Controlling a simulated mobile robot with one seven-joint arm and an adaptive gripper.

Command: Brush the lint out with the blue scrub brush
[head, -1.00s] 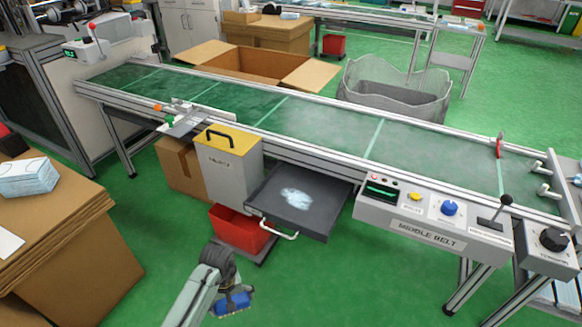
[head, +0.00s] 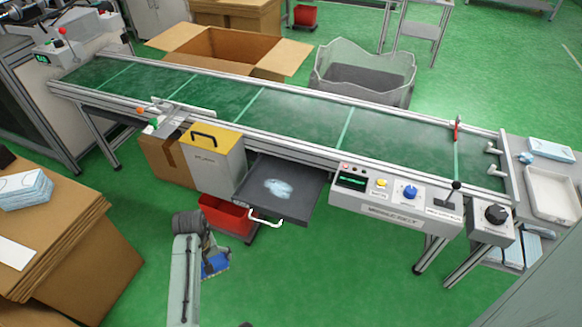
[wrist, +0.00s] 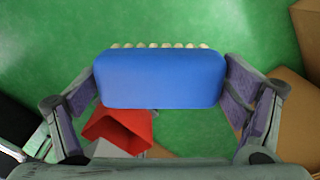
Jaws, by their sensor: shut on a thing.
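The blue scrub brush (wrist: 160,80) is held between the two fingers of my gripper (wrist: 160,88) in the wrist view, its pale bristles along the far edge. In the head view my gripper (head: 206,262) holds the brush (head: 215,264) in front of the line, over the green floor. The lint (head: 278,188) is a pale bluish clump on the dark pulled-out tray (head: 258,200) under the belt. The tray has a white handle at its front. My gripper is to the left of and nearer than the tray, apart from it.
A red bin (head: 226,218) stands under the line, left of the tray; it also shows in the wrist view (wrist: 120,130). A yellow-topped box (head: 210,165) is beside the tray. A control panel (head: 385,198) is to its right. Cardboard boxes (head: 75,235) stand at left. The floor in front is clear.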

